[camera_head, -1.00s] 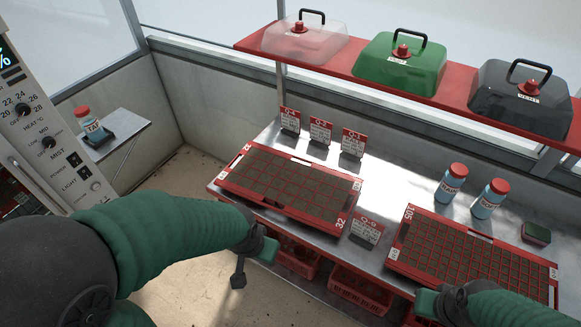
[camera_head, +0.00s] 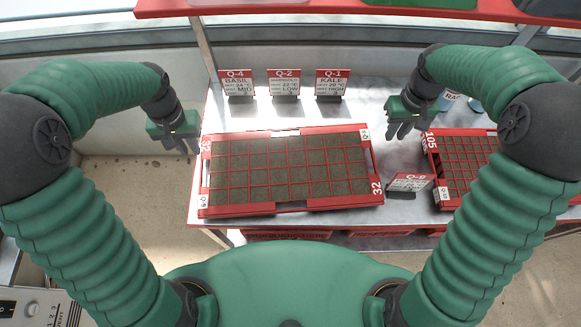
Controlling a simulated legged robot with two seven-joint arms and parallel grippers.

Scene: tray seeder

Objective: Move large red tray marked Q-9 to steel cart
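A large red tray (camera_head: 290,208) with soil-filled cells lies on the steel bench in the camera_head view, marked 32 on its sides. Its small corner labels are too small to read surely. A card reading Q-9 (camera_head: 411,183) stands just right of it. A second red tray (camera_head: 431,158), marked 105, is partly hidden by my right arm. My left gripper (camera_head: 181,146) is off the large tray's left end, apart from it. My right gripper (camera_head: 401,129) is above the bench, by the large tray's far right corner. Both look empty; their finger gaps are unclear. No steel cart is identifiable.
Cards Q-4 (camera_head: 238,86), Q-2 (camera_head: 285,84) and Q-1 (camera_head: 330,85) stand behind the large tray. A red shelf (camera_head: 300,8) runs above the bench. Bottles (camera_head: 447,101) stand behind my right arm. Open floor (camera_head: 125,190) lies left of the bench.

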